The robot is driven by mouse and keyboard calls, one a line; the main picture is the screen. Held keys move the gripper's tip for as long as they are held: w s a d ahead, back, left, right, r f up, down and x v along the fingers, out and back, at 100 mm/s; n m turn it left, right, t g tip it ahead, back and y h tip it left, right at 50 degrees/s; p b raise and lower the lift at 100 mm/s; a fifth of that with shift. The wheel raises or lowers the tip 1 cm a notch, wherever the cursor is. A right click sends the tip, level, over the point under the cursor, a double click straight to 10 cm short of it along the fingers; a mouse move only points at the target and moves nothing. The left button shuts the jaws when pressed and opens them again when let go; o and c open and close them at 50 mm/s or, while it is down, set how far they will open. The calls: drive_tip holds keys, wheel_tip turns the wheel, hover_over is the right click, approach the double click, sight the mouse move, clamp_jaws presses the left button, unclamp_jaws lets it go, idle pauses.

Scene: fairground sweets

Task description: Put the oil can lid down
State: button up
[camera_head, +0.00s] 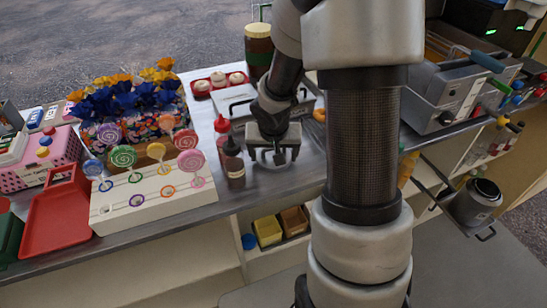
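My gripper (272,155) points down over the metal counter, just right of a small dark-red bottle. I cannot pick out the oil can lid for certain. A grey metal can (475,202) with a dark top sits in a bracket low at the right, off the counter; it may be the oil can. A dark jar (258,52) with a cream lid (258,31) stands at the back of the counter.
Red and dark bottles (222,135) stand close left of my gripper. Left are a lollipop stand (150,205), blue and orange flowers (125,95) and a red tray (60,222). A metal appliance (445,95) stands right. Little counter is bare around my gripper.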

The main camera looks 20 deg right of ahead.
drive_tip(key=shift+f, duration=0.2)
drive_tip(key=o, duration=1)
drive_tip(key=shift+r, duration=0.1)
drive_tip(key=shift+r+p, duration=0.3)
drive_tip(key=shift+r, duration=0.25)
drive_tip(key=p+v, duration=0.4)
drive_tip(key=v, duration=0.7)
drive_tip(key=shift+s, duration=0.25)
